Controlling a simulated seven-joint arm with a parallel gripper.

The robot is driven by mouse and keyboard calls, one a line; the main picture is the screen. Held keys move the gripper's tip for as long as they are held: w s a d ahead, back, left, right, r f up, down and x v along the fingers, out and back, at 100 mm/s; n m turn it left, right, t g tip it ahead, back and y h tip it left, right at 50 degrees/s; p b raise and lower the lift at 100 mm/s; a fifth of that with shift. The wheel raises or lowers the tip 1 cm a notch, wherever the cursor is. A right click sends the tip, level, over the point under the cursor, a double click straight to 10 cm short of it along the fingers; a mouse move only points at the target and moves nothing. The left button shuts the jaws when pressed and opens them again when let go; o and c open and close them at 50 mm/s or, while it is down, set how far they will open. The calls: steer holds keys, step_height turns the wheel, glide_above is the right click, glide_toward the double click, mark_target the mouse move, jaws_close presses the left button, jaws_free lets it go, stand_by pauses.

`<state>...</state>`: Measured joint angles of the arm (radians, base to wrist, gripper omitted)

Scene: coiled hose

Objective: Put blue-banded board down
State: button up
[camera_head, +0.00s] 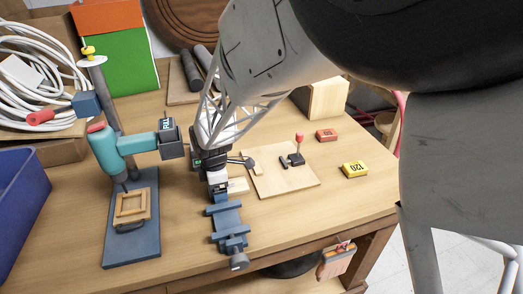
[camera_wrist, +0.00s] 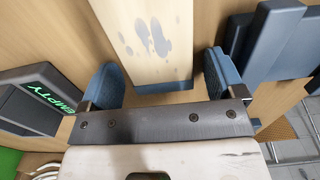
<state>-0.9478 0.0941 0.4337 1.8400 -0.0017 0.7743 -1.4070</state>
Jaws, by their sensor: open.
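In the wrist view a pale wooden board (camera_wrist: 152,35) with grey-blue smudges lies between my fingers, with a blue strip (camera_wrist: 163,87) across its near end. My gripper (camera_wrist: 160,78) is open, one blue finger pad on each side of the board, with a gap visible at least on the left. In the head view my gripper (camera_head: 217,184) is low over the bench, just behind the blue vise. A pale board end (camera_head: 238,186) shows beside it; the rest is hidden by my gripper. Whether the board rests fully on the bench is hard to tell.
The blue vise (camera_head: 229,224) stands at the bench's front edge. A flat board with a clamp (camera_head: 275,182) and a yellow box (camera_head: 355,169) lie right. Coiled hose (camera_head: 38,75) is back left.

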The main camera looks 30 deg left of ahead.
mark_target(231, 186)
steer(key=shift+r, duration=0.15)
steer(key=shift+r, duration=3.8)
steer(key=shift+f, duration=0.1)
steer(key=shift+o, duration=0.5)
steer(key=shift+g+y, duration=0.5)
steer(key=shift+w+d, duration=1.6)
steer(key=shift+s+a+f, duration=0.15)
steer(key=shift+f, duration=1.1)
